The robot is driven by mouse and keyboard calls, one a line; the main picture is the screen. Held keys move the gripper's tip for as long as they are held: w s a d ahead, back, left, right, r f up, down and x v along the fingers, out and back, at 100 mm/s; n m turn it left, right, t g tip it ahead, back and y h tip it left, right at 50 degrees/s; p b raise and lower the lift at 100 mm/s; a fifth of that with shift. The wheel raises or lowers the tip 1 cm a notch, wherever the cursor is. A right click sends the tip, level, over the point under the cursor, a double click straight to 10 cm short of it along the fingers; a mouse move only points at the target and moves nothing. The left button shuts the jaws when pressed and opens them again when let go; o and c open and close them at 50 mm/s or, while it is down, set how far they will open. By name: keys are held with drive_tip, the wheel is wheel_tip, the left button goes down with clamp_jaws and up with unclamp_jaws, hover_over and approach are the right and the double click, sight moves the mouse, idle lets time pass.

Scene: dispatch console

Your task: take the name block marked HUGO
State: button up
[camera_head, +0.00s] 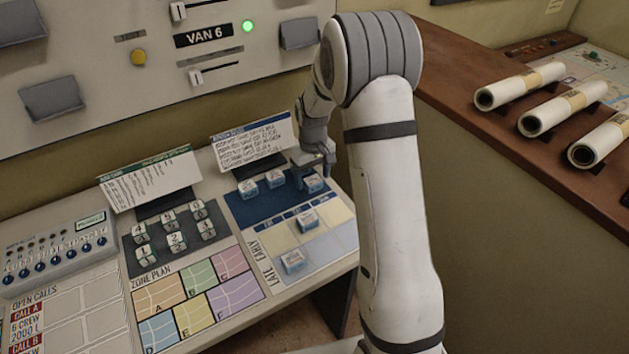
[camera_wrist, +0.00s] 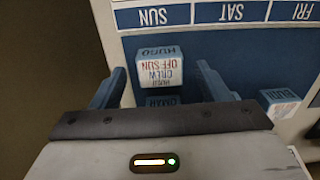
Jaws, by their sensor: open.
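The HUGO block (camera_wrist: 159,77) is white and blue. My gripper (camera_wrist: 160,84) is open, with one finger to each side of this block in the picture and a gap on both sides. I cannot tell how far above it the fingertips are.
Another block (camera_wrist: 280,102) stands to the right in the wrist view. In the head view, two blocks (camera_head: 249,188) (camera_head: 275,179) stand left on the board, and two more (camera_head: 307,221) (camera_head: 292,260) lie on the roster. A printed card (camera_head: 252,141) stands close behind my gripper.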

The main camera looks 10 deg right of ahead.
drive_tip(key=shift+f, duration=0.75)
drive_tip(key=shift+c, duration=0.4)
drive_tip(key=c, duration=1)
drive_tip(key=shift+r, duration=0.1)
